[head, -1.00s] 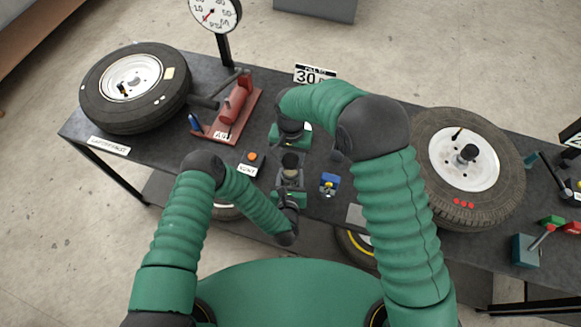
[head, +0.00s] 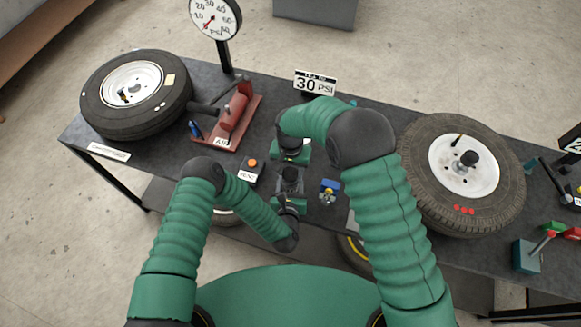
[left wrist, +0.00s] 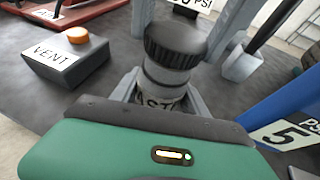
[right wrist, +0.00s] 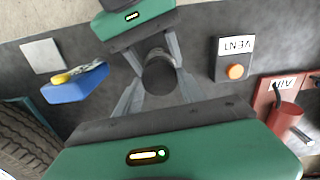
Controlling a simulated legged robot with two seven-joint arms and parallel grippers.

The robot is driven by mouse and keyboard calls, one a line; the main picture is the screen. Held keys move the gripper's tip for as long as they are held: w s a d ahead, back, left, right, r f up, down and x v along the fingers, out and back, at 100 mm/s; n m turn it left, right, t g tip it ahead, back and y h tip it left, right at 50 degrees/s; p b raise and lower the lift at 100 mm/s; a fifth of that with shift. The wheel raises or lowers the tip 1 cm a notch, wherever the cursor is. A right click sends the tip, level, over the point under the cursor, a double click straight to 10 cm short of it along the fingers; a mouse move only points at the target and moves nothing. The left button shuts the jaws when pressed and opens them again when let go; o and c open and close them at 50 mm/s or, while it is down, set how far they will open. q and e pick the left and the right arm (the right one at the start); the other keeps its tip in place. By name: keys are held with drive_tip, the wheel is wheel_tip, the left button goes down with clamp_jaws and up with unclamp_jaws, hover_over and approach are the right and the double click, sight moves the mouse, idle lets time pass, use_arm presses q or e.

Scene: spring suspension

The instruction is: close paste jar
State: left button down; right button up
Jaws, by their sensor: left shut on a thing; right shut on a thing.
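The paste jar (left wrist: 165,97) is a small grey jar with a pale label, standing upright in the left wrist view. My left gripper (head: 289,190) is shut on its body, coming from the near side. A black ridged lid (left wrist: 175,45) sits at the jar's mouth; I cannot tell how tightly it is seated. The lid shows from above as a dark round in the right wrist view (right wrist: 159,76). My right gripper (head: 290,163) comes from the far side, its fingers on either side of the lid and shut on it. The jar is small and partly hidden in the head view.
The VENT box (head: 249,170) with an orange button is left of the jar. A blue block (head: 329,190) lies to the right. A red AIR stand (head: 232,118) and tires (head: 135,90) (head: 463,170) flank the workspace. The 30 PSI sign (head: 314,83) stands behind.

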drive_tip(key=shift+f, duration=0.75)
idle(0.4)
drive_tip(key=m, duration=0.9)
drive_tip(key=shift+m, duration=0.4)
drive_tip(key=o, duration=1.3)
drive_tip(key=shift+d+r, duration=0.1)
drive_tip(key=shift+r, duration=2.15)
drive_tip(key=shift+c, duration=0.4)
